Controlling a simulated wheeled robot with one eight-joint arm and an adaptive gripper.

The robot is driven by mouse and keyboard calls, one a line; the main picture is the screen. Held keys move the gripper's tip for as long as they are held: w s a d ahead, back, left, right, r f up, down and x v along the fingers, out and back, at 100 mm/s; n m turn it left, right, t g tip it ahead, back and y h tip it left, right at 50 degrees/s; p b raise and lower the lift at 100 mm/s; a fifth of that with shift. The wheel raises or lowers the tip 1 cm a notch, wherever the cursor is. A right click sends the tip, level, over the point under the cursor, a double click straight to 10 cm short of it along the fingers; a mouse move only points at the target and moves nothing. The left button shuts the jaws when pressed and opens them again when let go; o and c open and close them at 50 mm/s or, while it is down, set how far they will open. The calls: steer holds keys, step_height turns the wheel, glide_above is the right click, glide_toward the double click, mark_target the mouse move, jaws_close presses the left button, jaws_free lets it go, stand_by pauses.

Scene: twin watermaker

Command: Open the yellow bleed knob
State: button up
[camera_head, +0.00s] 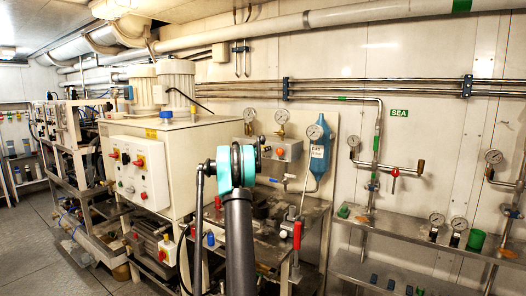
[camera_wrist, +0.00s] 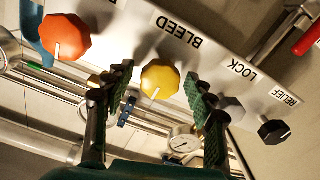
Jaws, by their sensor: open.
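The yellow bleed knob (camera_wrist: 160,80) is faceted, with a white pointer line, below the upside-down BLEED label on a grey panel in the wrist view. My gripper (camera_wrist: 158,76) is open, with one green-padded finger on each side of the knob. Gaps show between the fingers and the knob, and I cannot tell how far the tips are from the panel. In the head view, the grey valve panel (camera_head: 288,148) stands behind my arm. I cannot make out the yellow knob there, and my fingers are hidden.
In the wrist view, an orange-red knob (camera_wrist: 66,37) is to the left, and a grey knob (camera_wrist: 233,108) and a black knob (camera_wrist: 273,131) are to the right. A gauge (camera_wrist: 183,142) and pipes are behind. In the head view, a blue cylinder (camera_head: 319,150) stands right of the panel.

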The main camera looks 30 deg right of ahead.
steer(key=c, duration=1.2)
steer(key=shift+n, duration=0.3)
steer(key=n, duration=0.3)
steer(key=shift+n, duration=0.3)
steer(key=n, duration=0.4)
steer(key=shift+w+f, duration=0.1)
steer(key=n, duration=0.5)
steer(key=shift+a, duration=0.1)
steer(key=shift+f+n, duration=0.15)
steer(key=shift+n, duration=2.15)
